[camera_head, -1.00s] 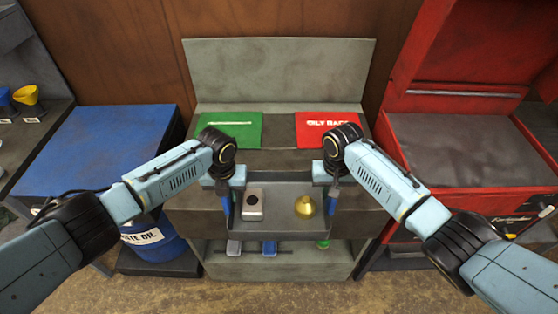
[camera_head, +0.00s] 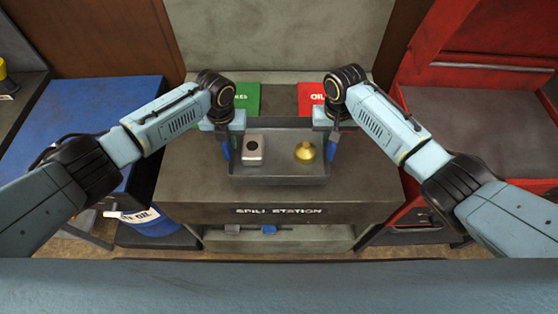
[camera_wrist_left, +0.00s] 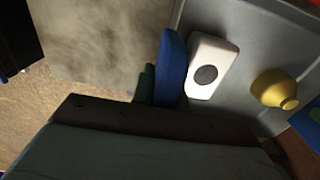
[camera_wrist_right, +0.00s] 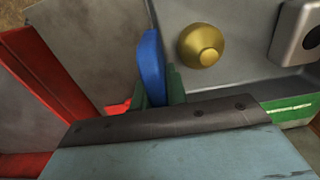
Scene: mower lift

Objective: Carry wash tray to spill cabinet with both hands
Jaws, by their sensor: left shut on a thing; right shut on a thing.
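The grey wash tray (camera_head: 280,181) is level in front of me, over the grey spill cabinet (camera_head: 190,180) marked "SPILL STATION". I cannot tell whether it touches the cabinet top. A pale box with a round dark spot (camera_head: 253,150) and a brass rounded part (camera_head: 305,151) lie in the tray.
Green (camera_head: 246,98) and red (camera_head: 311,98) labelled pieces lie at the back of the cabinet top, partly hidden by my arms. A red cabinet (camera_head: 455,80) stands right.

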